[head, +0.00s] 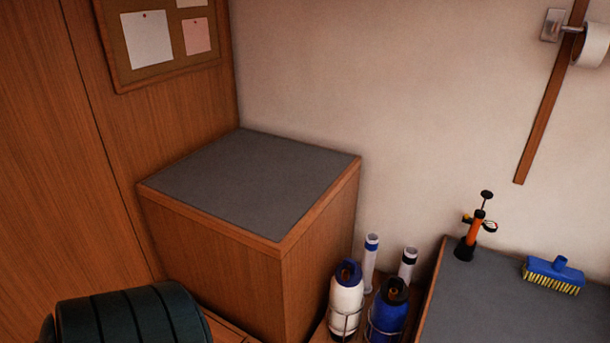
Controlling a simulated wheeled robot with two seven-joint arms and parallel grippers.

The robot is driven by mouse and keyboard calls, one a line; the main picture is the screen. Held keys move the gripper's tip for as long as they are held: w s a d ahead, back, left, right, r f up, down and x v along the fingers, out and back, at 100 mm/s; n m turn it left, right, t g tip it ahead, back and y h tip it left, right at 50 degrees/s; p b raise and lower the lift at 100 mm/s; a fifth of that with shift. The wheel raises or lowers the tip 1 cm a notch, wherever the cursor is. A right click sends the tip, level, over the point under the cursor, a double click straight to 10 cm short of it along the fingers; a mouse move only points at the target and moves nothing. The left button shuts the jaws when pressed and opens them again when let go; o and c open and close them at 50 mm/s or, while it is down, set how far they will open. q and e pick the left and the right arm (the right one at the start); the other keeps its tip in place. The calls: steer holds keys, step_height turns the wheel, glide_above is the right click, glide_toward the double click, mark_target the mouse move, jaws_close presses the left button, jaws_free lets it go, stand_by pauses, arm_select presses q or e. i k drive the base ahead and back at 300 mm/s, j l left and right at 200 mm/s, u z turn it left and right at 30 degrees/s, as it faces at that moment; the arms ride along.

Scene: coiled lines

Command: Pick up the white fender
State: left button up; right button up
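The white fender (346,296) is in the head view, low and right of the middle. It is a white cylinder with a blue top, upright in a wire holder. A blue fender (388,314) with a dark top stands to its right in a similar holder. The lower ends of both are cut off or hidden near the bottom edge. Neither of my grippers is in view.
A wooden cabinet with a grey top (250,180) stands left of the fenders. White tubes (370,262) stand behind them. On the grey counter (465,310) at right are an orange pump (475,232) and a blue brush (553,270). A dark green ribbed roll (130,318) lies at lower left.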

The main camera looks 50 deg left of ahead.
mark_target(347, 285)
steer(key=j+u, duration=0.15)
steer(key=u, duration=1.1)
steer(key=l, duration=0.45)
steer(key=i+l, duration=0.1)
steer(key=l, duration=0.35)
steer(key=i+j+u, duration=0.05)
